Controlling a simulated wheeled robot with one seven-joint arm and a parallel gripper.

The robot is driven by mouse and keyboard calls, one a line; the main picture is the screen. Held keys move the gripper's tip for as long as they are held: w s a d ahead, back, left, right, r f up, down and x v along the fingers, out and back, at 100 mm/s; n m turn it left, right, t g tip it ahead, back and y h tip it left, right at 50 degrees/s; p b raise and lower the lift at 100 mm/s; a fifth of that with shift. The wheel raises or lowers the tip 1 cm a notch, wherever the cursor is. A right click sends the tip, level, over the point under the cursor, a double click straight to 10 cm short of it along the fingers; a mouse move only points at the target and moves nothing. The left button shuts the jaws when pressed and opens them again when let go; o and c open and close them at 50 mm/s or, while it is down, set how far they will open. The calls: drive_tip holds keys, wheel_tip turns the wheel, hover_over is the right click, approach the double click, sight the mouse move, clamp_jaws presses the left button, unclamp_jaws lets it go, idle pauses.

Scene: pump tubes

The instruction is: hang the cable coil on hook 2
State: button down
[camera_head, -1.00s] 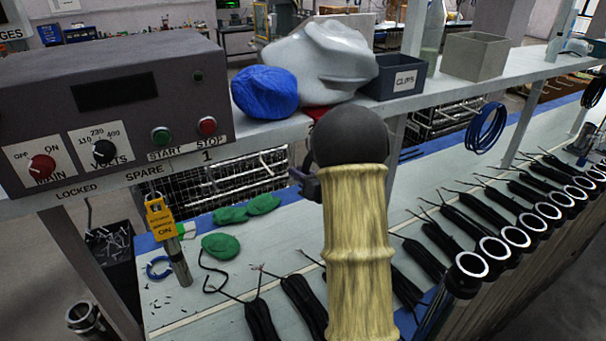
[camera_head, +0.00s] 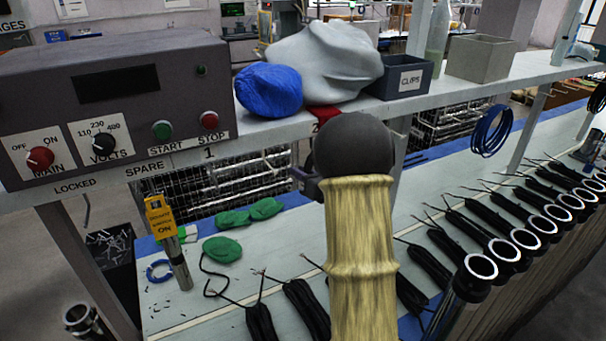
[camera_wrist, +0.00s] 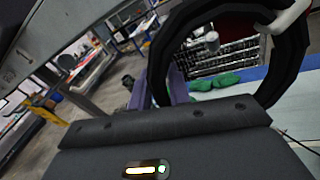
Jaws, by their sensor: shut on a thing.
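A black cable coil (camera_wrist: 158,62) shows as a large ring in the wrist view. My gripper (camera_wrist: 162,88) is shut on its near left side, with purple-grey fingers. A pale curved hook (camera_wrist: 291,18) crosses the coil's upper right side in the wrist view; I cannot tell whether the coil rests on it. In the head view my arm hides the coil and most of the place under the red label 2 (camera_head: 315,128). Only a dark part of my gripper (camera_head: 306,181) shows left of the arm there.
A blue coil (camera_head: 491,131) hangs under the shelf farther right. The shelf bears a control box (camera_head: 110,105), a blue cloth bundle (camera_head: 268,90), a grey bag (camera_head: 325,60) and the clips bin (camera_head: 402,77). Black cable bundles (camera_head: 306,308) and green pieces (camera_head: 222,249) lie below on the bench.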

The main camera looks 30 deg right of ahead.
drive_tip(key=c, duration=1.2)
unclamp_jaws()
drive_tip(key=shift+c, duration=0.2)
drive_tip(key=shift+s+d+f+b, duration=0.1)
drive_tip(key=shift+s+d+b, duration=0.05)
drive_tip(key=shift+s+b, duration=0.3)
drive_tip(key=b+v, duration=0.7)
drive_tip(key=v, duration=0.9)
drive_tip(key=shift+s, duration=0.25)
